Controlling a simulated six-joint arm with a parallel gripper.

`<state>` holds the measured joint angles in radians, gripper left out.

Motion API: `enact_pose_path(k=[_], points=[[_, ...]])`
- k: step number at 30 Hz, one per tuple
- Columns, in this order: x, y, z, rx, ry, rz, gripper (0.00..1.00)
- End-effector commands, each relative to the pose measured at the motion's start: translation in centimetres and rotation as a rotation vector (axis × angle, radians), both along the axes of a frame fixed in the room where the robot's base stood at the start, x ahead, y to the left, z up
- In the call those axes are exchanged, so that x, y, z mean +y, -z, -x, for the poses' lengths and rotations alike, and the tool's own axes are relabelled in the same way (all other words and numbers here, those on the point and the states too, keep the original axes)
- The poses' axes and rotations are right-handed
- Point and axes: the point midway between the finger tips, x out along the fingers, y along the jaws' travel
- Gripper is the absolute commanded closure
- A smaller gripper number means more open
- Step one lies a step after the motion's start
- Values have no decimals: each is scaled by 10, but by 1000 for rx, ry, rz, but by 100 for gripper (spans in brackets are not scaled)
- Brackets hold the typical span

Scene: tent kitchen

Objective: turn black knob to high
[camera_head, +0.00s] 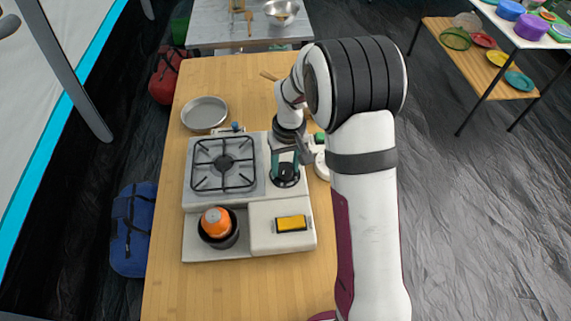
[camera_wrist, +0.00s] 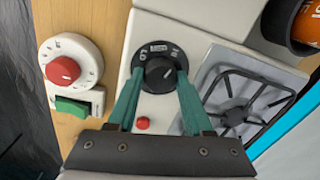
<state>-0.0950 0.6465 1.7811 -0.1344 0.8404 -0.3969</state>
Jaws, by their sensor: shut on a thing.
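The black knob (camera_head: 285,175) is on the right part of the white camp stove (camera_head: 205,245), beside the burner. In the wrist view the black knob (camera_wrist: 159,75) sits on a dark round dial (camera_wrist: 145,52) with a label that looks like MED and small numbers. The knob's exact setting is too small to tell. My gripper (camera_head: 285,164) reaches down to the knob from above. In the wrist view the teal fingers of my gripper (camera_wrist: 159,78) are shut on the knob, one on each side.
A burner grate (camera_head: 224,164) is left of the knob. A white dial with a red knob (camera_wrist: 63,71) and a green switch (camera_wrist: 73,105) lie close on the other side. A pot (camera_head: 230,238) with an orange item and a yellow-black block (camera_head: 291,223) are at the front.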

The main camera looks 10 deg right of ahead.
Motion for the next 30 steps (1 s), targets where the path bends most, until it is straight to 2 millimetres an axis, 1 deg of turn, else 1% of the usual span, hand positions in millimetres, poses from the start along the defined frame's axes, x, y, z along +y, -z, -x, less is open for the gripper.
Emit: enact_pose_path(k=[6,17,18,20,21,23,30], points=[[0,-1,0,-1,-29,0,100],[0,-1,0,-1,-32,0,100],[0,-1,0,-1,-31,0,47],[0,-1,0,-1,-31,0,37],[0,-1,0,-1,-31,0,29],[0,0,0,-1,-32,0,19],[0,0,0,0,-32,0,19]])
